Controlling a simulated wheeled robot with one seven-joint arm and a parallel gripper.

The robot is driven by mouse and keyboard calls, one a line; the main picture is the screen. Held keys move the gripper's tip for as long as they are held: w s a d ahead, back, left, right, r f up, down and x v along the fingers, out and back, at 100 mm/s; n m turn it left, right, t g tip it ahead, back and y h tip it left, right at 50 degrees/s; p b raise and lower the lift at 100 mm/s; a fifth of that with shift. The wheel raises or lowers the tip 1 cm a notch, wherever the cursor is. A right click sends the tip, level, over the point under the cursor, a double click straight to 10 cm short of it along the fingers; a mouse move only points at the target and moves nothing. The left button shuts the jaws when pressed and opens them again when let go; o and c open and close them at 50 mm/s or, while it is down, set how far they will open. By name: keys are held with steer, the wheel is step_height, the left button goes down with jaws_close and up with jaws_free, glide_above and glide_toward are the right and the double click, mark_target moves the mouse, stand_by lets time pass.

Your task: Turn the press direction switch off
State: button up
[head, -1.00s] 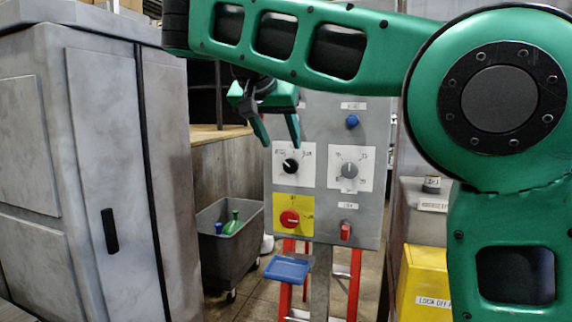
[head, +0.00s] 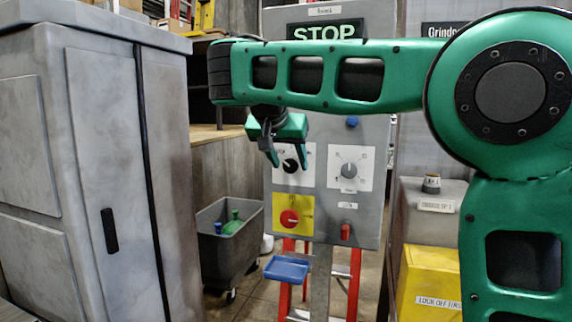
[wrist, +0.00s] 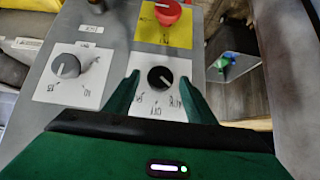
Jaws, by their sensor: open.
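The black rotary switch (head: 291,166) sits on a white plate on the grey control panel (head: 325,233). In the wrist view the black knob (wrist: 160,78) carries a pale pointer mark, and its plate has lettering around it, with a word like OFF on the side towards my gripper. My gripper (head: 287,160) is open, its green fingers pointing down at the knob. In the wrist view my gripper (wrist: 160,78) has one finger on each side of the knob, with gaps between. I cannot tell how far the fingertips are from the panel.
A grey knob (head: 349,171) is right of the switch. A red knob on a yellow plate (head: 289,217) is below it, and a red switch (head: 345,231) is lower right. A grey cabinet (head: 75,170) stands left, a bin (head: 226,262) beyond it.

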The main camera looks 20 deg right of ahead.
steer(key=shift+w+d+f, duration=0.1)
steer(key=shift+w, duration=0.05)
steer(key=c, duration=1)
steer(key=shift+s+d+m+t+y, duration=0.2)
steer(key=shift+m+t+y, duration=0.25)
steer(key=shift+t+y, duration=0.15)
steer(key=shift+s+d+m+t+y, duration=0.1)
steer(key=shift+d+m+t+y, duration=0.05)
steer(key=shift+m+t+y, duration=0.4)
steer(key=m+t+y, duration=0.2)
steer(key=t+y, duration=0.1)
steer(key=shift+s+d+f, duration=0.15)
steer(key=shift+f, duration=0.2)
